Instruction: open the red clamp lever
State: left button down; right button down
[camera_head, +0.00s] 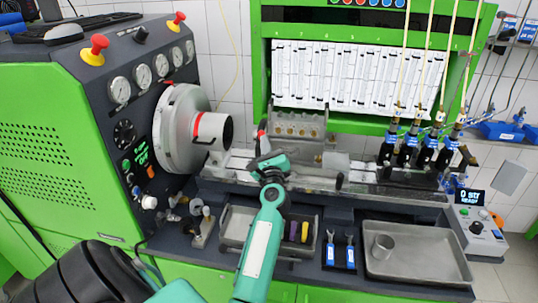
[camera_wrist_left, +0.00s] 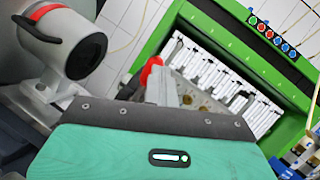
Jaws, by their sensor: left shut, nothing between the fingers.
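The red clamp lever (camera_head: 261,134) shows as a small red tip just behind my left gripper in the head view. In the left wrist view the red lever (camera_wrist_left: 150,69) stands up beyond the dark edge of my gripper, beside a grey metal block; its lower part is hidden. My left gripper (camera_head: 264,154) is shut and empty, close in front of the lever, over the bench rail. I cannot tell whether they touch. My right gripper is not in view.
A silver drum with a red-ringed cylinder (camera_head: 212,128) stands left of the gripper. A perforated metal block (camera_head: 298,125) is close behind on the right. Black injectors (camera_head: 407,148) stand farther right. Below are a parts tray (camera_head: 238,224) and a metal tray (camera_head: 420,270) holding a cup.

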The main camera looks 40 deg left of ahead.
pick_arm(q)
jog(key=shift+w+a+r, duration=0.3)
jog(key=shift+w+r, duration=0.15)
jog(key=shift+r, duration=0.15)
jog(key=shift+w+a+r, duration=0.3)
jog(key=shift+w+r, duration=0.15)
jog(key=shift+r, duration=0.1)
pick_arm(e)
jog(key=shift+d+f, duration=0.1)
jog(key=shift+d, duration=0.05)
